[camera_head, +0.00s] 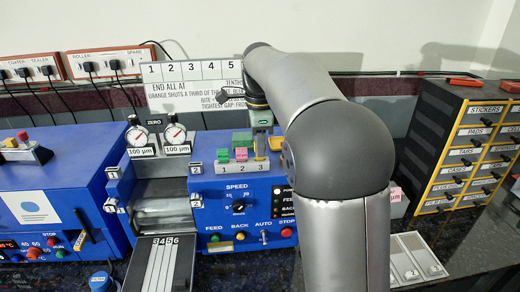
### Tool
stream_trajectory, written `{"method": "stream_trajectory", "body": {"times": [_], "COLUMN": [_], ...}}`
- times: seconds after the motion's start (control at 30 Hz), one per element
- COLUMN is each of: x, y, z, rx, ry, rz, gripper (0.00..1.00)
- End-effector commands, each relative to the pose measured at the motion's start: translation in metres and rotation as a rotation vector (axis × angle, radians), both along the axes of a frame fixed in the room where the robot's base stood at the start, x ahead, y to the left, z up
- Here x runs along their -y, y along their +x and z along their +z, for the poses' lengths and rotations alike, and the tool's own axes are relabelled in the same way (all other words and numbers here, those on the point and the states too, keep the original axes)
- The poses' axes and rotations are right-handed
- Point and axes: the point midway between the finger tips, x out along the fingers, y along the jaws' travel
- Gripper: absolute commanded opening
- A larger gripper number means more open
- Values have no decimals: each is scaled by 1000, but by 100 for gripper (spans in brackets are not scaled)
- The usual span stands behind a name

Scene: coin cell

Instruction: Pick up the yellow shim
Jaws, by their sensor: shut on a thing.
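My gripper (261,146) points down over the small numbered holder (229,173) on top of the blue machine. It is shut on the yellow shim (260,158), a narrow yellow piece at the position marked 3. The fingers hide most of this shim, and I cannot tell whether it still touches the holder. A green piece (224,155) stands at position 1 and a pink piece (241,154) at position 2. A larger yellow piece (277,143) shows just right of the fingers.
A larger green block (241,139) sits behind the holder. Two dial gauges (174,134) stand to the left. A white sign board (180,87) rises behind. A drawer cabinet (470,145) stands at the right. My arm hides much of the middle right.

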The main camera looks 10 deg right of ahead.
Motion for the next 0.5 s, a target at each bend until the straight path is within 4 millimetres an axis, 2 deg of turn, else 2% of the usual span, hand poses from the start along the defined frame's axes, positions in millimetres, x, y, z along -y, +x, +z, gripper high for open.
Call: {"method": "stream_trajectory", "body": {"times": [0.07,0.27,0.4,0.5], "x": [0,0,0,0], "y": [0,-30,-59,-86], "z": [14,48,77,86], "rx": [4,7,6,6], "ry": [0,1,1,1], "rz": [-1,1,1,1], "gripper": [0,0,0,0]}}
